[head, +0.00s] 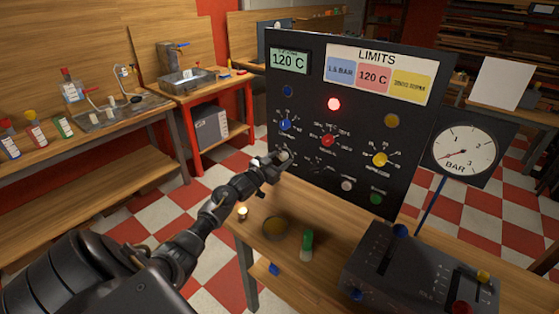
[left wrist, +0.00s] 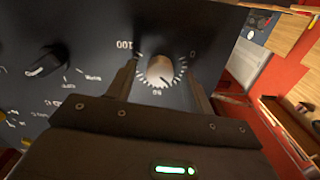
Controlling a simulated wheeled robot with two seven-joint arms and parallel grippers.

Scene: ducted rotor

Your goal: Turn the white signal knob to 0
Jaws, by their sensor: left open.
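The white signal knob (left wrist: 160,70) sits on the dark panel, ringed by a scale with 0, 50 and 100 marks. In the left wrist view the picture is turned, with 0 to the right and 100 to the left. In the head view the knob (head: 285,155) is at the panel's lower left, partly hidden by my gripper. My left gripper (head: 273,163) is open at the panel, its fingers on either side of the knob with gaps showing. My right gripper is not in view.
The black panel (head: 303,101) also carries a blue knob (head: 285,125), a red knob (head: 328,141), a yellow knob (head: 379,160) and a lit red lamp (head: 334,104).

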